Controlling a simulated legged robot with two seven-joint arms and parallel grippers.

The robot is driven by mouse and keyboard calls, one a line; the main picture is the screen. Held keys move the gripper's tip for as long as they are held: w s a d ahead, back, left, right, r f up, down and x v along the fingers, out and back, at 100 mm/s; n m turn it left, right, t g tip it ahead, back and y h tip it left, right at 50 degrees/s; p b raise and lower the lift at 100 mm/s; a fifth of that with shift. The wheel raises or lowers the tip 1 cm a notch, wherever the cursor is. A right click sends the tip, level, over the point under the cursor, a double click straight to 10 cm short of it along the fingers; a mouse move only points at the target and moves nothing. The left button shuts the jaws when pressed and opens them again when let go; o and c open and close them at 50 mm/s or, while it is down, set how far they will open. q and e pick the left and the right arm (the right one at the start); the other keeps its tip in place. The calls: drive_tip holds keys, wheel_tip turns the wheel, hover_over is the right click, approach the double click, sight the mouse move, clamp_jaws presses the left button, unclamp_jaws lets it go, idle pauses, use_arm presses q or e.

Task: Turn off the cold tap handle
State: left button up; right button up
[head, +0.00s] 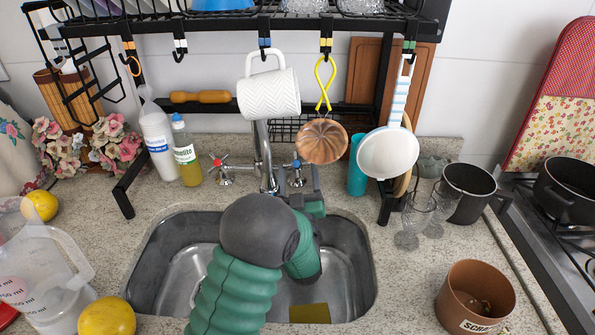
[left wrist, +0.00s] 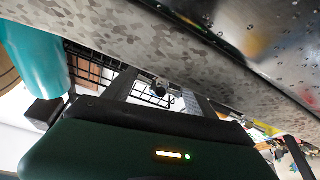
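The cold tap handle (head: 297,166), with a blue mark, is on the right of the chrome faucet (head: 264,155) behind the sink. The hot tap handle (head: 220,166), with a red mark, is on the left. My left gripper (head: 303,187) reaches over the sink to the cold handle and partly covers it. In the left wrist view, its two dark fingers (left wrist: 162,92) stand apart, so it is open. A small dark knob-like part shows between them. I cannot tell whether the fingers touch the handle. My right gripper is not in view.
A black rack (head: 250,27) spans above the sink, with a white mug (head: 268,94), copper mould (head: 322,142) and white strainer (head: 388,153) hanging low. Bottles (head: 186,155) stand left of the taps. A teal cup (head: 357,165) and glasses (head: 414,215) stand right.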

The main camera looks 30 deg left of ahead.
use_arm(q)
drive_tip(key=shift+d, duration=0.1)
drive_tip(key=c, duration=0.7)
drive_tip(key=shift+s+a+m+t+h+b, duration=0.1)
drive_tip(key=shift+a+m+t+h+b, duration=0.05)
drive_tip(key=shift+m+t+h, duration=0.35)
drive_tip(key=shift+a+m+t+h+b, duration=0.15)
drive_tip(key=shift+m+t+h, duration=0.15)
drive_tip(key=shift+m+h, duration=0.3)
drive_tip(key=shift+m+t+h, duration=0.5)
drive_tip(key=shift+m+h, duration=0.85)
drive_tip(key=shift+h, duration=0.1)
drive_tip(key=shift+m+t+h, duration=0.5)
drive_tip(key=shift+m+h, duration=0.85)
drive_tip(key=shift+h, duration=0.1)
drive_tip(key=shift+c, duration=0.2)
drive_tip(key=o, duration=1.3)
drive_tip(key=shift+s, duration=0.15)
drive_tip(key=shift+s+f+b, duration=0.15)
drive_tip(key=shift+s+b, duration=0.05)
drive_tip(key=shift+b, duration=0.1)
drive_tip(key=v, duration=0.7)
drive_tip(key=shift+d, duration=0.1)
